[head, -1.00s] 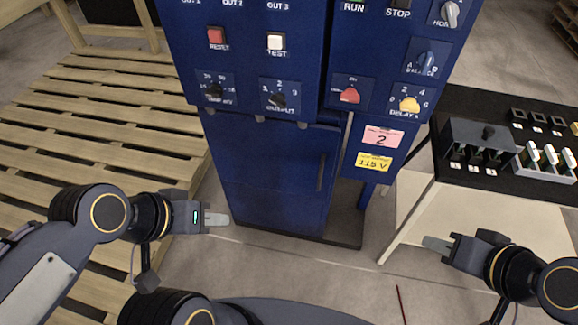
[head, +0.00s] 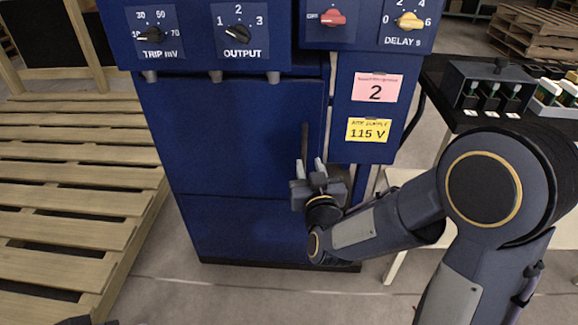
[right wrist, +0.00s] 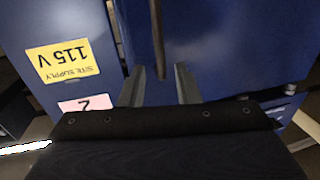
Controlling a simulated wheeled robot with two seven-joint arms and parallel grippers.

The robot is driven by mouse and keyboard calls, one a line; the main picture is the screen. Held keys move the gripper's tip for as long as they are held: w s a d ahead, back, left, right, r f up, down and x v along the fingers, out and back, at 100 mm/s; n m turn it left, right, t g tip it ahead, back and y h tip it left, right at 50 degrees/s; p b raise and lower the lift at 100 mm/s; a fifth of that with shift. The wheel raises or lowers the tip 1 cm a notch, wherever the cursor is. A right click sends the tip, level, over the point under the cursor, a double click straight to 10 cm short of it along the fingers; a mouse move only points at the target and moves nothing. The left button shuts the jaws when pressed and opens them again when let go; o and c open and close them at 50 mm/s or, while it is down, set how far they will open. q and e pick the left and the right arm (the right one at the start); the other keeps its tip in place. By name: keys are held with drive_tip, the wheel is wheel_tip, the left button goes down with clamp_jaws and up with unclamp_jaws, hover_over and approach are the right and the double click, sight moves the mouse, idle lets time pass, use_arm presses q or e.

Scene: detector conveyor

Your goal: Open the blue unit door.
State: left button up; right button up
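The blue unit door (head: 235,140) fills the lower front of the blue cabinet in the head view and looks closed. Its dark vertical handle bar (head: 304,142) is near the door's right edge. My right gripper (head: 311,167) is at the lower end of the handle, with its two fingers apart. In the right wrist view the fingers (right wrist: 160,85) are spread, and the handle (right wrist: 158,40) lies between their lines, just beyond the tips. I cannot tell if they touch it. The door (right wrist: 220,45) shows behind.
The control panel with knobs (head: 237,35) overhangs the door. A side panel carries a yellow 115 V label (head: 368,130). A wooden pallet (head: 70,185) lies left of the cabinet. A black-topped table (head: 440,85) stands at the right. Floor is free in front.

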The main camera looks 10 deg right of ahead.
sight(305, 149)
drive_tip(key=w, duration=0.5)
drive_tip(key=w+b, duration=0.1)
drive_tip(key=w, duration=0.1)
drive_tip(key=shift+w+d, duration=0.35)
clamp_jaws()
